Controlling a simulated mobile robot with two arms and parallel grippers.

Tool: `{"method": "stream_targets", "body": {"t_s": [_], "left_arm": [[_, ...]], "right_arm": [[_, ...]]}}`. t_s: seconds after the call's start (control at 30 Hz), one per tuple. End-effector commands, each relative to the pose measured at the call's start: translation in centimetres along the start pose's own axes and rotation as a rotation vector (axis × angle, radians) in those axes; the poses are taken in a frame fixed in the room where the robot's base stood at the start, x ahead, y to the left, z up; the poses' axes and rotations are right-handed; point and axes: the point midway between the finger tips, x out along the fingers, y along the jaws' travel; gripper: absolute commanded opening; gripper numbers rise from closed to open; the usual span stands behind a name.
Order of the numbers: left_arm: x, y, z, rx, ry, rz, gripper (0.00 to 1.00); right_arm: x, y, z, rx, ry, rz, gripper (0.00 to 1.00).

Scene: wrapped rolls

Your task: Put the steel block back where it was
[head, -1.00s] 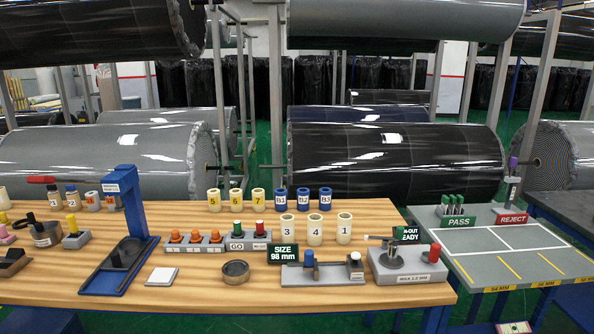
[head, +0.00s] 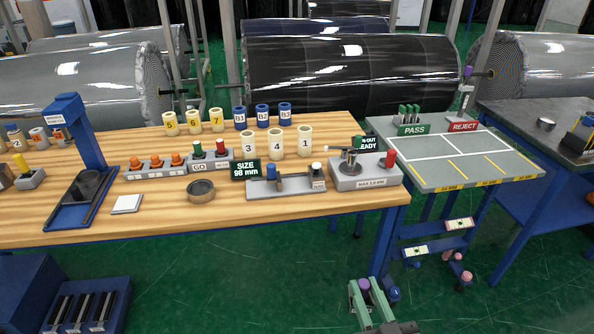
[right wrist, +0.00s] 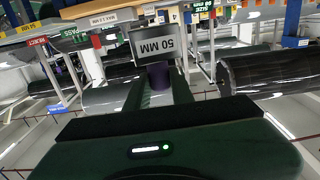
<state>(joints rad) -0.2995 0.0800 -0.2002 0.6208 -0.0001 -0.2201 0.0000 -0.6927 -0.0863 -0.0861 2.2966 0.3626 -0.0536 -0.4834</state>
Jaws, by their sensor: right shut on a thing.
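My right gripper (head: 371,298) is low at the bottom of the head view, in front of the table edge and over the green floor. Its pale green fingers are shut on a purple grip (head: 364,285). In the right wrist view the purple grip (right wrist: 160,77) sits between the fingers, and the steel block (right wrist: 157,45), a grey plate marked 50 MM, shows just beyond it. In the head view the block is hidden or too small to make out. My left gripper is not in view.
The wooden table (head: 200,232) carries gauges, rolls and a size display (head: 245,169). A grey PASS/REJECT table (head: 425,172) stands right, with small knobbed pieces (head: 437,250) low beneath it. A slotted blue rack (head: 90,304) is at lower left. Green floor (head: 230,280) is open between.

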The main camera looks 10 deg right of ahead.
Motion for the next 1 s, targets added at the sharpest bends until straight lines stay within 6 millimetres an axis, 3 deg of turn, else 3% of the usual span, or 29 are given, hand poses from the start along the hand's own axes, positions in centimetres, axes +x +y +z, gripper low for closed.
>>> {"method": "stream_targets", "body": {"t_s": [0.2,0.37,0.7,0.83,1.0], "left_arm": [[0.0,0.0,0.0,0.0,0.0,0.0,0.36],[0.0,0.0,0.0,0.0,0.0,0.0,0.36],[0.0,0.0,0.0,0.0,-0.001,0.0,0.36],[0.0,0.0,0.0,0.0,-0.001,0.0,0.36],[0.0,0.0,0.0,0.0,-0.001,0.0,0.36]], "right_arm": [[7.8,-0.5,3.0,-0.007,-0.003,-0.055,0.0],[13.9,-0.4,4.1,-0.012,-0.011,-0.093,0.0],[26.2,0.7,1.8,-0.01,0.0,-0.162,0.0],[29.2,1.1,0.3,-0.007,0.008,-0.18,0.0],[31.2,1.4,-0.8,-0.002,0.014,-0.191,0.0]]}}
